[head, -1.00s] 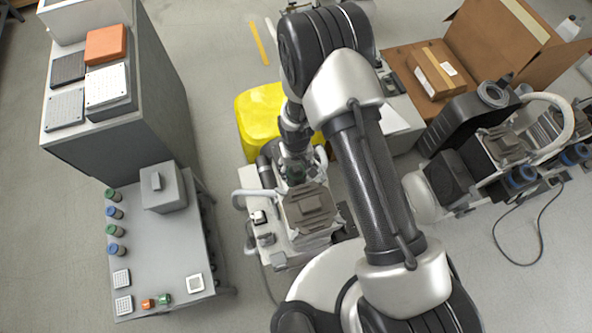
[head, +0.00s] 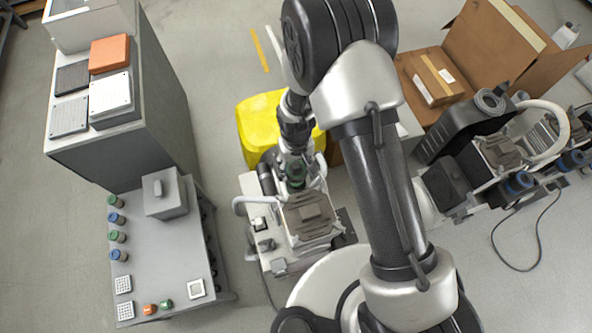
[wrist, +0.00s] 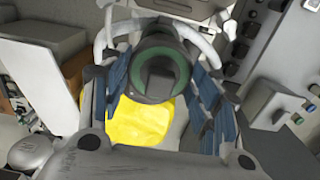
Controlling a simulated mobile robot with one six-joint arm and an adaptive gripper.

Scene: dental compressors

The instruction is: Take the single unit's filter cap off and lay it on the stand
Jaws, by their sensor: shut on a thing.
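My gripper (wrist: 160,85) is shut on the filter cap (wrist: 160,78), a dark round cap with a green ring and a raised grip bar. Its blue-padded fingers lie on either side of the cap. In the head view the green-ringed cap (head: 295,174) shows at the back of the single unit (head: 310,220), a white-based compressor with a grey ribbed head. I cannot tell whether the cap still touches its seat. The stand (head: 165,255) is the grey table at left, with a clear middle.
On the stand are a grey box (head: 166,194), several green and blue caps along its left edge, and small pads at the front. A tall grey cabinet (head: 130,130) stands behind it. A yellow container (head: 258,125) is behind the unit; a twin compressor (head: 500,150) is at right.

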